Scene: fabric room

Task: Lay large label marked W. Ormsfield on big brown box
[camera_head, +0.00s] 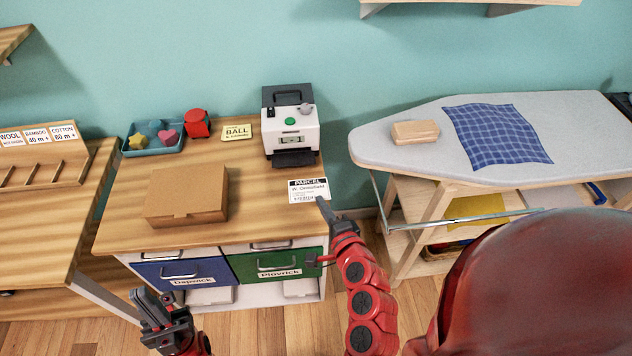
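The large label (308,191) is white with a black "PARCEL" header and reads W. Ormsfield. It is at the right front corner of the wooden cabinet top, in front of the printer. The big brown box (186,194) is closed and sits on the same top, left of the label. My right gripper (321,203) is at the label's lower right edge; its fingers are seen too edge-on to tell whether they grip it. My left gripper (153,298) is low in front of the cabinet, away from box and label, with fingers apart and nothing between them.
A white label printer (290,130) stands at the back right. A yellow "BALL" card (237,132), a red object (197,123) and a blue-green tray (153,140) of shapes are along the back. An ironing board (380,150) stands to the right. Bare top separates box and label.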

